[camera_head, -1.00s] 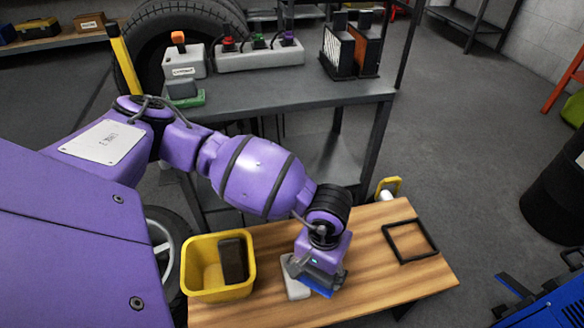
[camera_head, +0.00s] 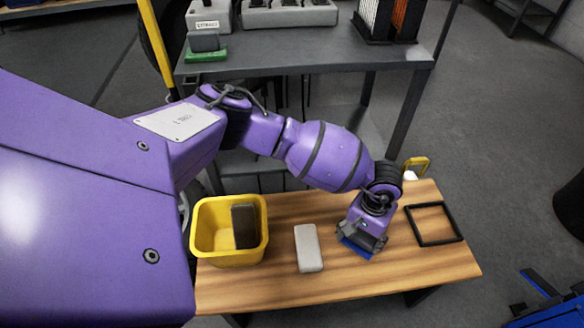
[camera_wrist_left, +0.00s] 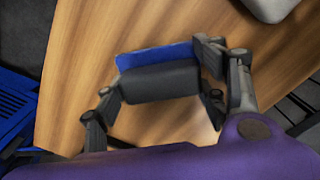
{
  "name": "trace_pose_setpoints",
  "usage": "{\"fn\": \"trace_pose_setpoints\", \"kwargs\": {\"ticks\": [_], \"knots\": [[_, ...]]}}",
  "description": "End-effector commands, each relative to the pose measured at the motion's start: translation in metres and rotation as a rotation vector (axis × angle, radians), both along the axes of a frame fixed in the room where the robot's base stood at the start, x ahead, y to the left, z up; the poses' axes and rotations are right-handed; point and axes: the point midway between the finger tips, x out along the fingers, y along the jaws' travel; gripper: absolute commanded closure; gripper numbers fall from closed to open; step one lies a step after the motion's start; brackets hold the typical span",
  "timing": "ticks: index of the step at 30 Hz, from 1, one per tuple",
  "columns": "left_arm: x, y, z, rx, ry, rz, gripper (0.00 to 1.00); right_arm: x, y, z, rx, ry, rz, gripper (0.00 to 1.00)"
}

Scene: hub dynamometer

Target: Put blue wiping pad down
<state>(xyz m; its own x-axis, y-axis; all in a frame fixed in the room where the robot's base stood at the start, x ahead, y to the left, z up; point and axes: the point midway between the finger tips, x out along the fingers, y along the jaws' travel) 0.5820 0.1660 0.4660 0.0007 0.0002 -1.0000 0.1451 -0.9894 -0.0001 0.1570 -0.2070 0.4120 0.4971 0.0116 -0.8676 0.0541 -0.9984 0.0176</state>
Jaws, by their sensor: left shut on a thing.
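The blue wiping pad (camera_head: 355,248) has a blue face and a dark backing. My left gripper (camera_head: 360,235) is shut on it, over the wooden bench between a pale grey block and a black square frame. In the left wrist view the pad (camera_wrist_left: 155,55) sits between the two fingers of my left gripper (camera_wrist_left: 160,84), its dark side toward the camera. I cannot tell whether the pad touches the wood. My right gripper is not in view.
The wooden bench (camera_head: 290,285) carries a yellow bin (camera_head: 230,258) with a dark block (camera_head: 244,226) in it, the grey block (camera_head: 308,248) and the black frame (camera_head: 434,223). Bare wood lies in front of the pad. A grey metal table (camera_head: 310,55) stands behind.

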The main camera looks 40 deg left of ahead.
Motion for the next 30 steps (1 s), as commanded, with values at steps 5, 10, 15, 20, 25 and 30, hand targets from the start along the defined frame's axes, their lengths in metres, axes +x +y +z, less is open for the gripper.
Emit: {"fn": "trace_pose_setpoints", "kwargs": {"ticks": [5, 10, 15, 20, 25, 30], "knots": [[-0.002, 0.001, -0.004, 0.001, 0.002, 0.001, 0.55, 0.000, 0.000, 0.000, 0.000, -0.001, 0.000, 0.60], [-0.002, 0.001, -0.007, 0.000, 0.004, 0.002, 0.55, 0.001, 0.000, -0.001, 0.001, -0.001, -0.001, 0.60], [-0.002, 0.001, -0.007, 0.000, 0.004, 0.002, 0.17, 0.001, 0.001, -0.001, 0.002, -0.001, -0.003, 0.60], [-0.002, 0.001, -0.007, 0.001, 0.003, 0.002, 0.16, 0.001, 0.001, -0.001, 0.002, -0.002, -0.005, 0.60], [-0.002, 0.001, -0.006, 0.001, 0.003, 0.001, 0.16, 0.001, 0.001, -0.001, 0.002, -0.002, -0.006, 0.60], [0.000, 0.001, 0.009, 0.000, 0.000, 0.001, 0.16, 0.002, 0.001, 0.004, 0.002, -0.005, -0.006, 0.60]]}}
